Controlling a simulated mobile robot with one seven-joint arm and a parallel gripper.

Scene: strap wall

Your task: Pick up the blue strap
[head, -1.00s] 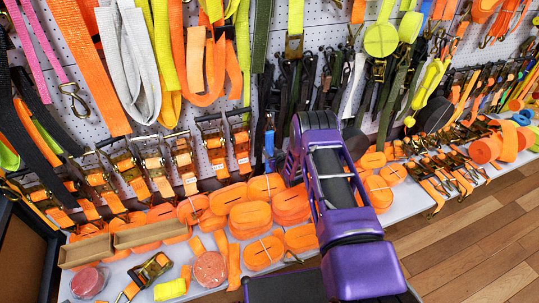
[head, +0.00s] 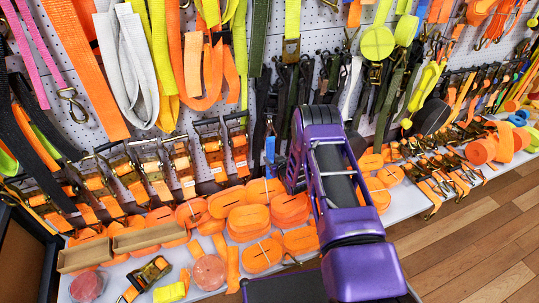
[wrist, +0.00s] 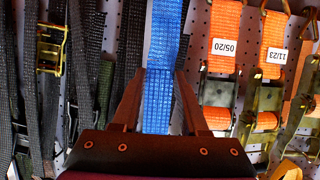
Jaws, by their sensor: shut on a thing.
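The blue strap (wrist: 164,40) hangs down in the middle of the wrist view, a flat woven band. My gripper (wrist: 158,82) reaches up to it from below, with one finger on each side of the band, and is shut on it. The strap's lower end goes out of sight behind the gripper's base. In the head view a small part of the blue strap (head: 270,146) shows just left of my purple arm, in front of the pegboard. My gripper itself is hidden behind the arm there.
Black straps (wrist: 95,60) hang close on the left, and orange ratchet straps (wrist: 222,60) with tags close on the right. Rolled orange straps (head: 248,218) cover the white shelf (head: 402,204) below. The wooden floor (head: 470,250) at the right is clear.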

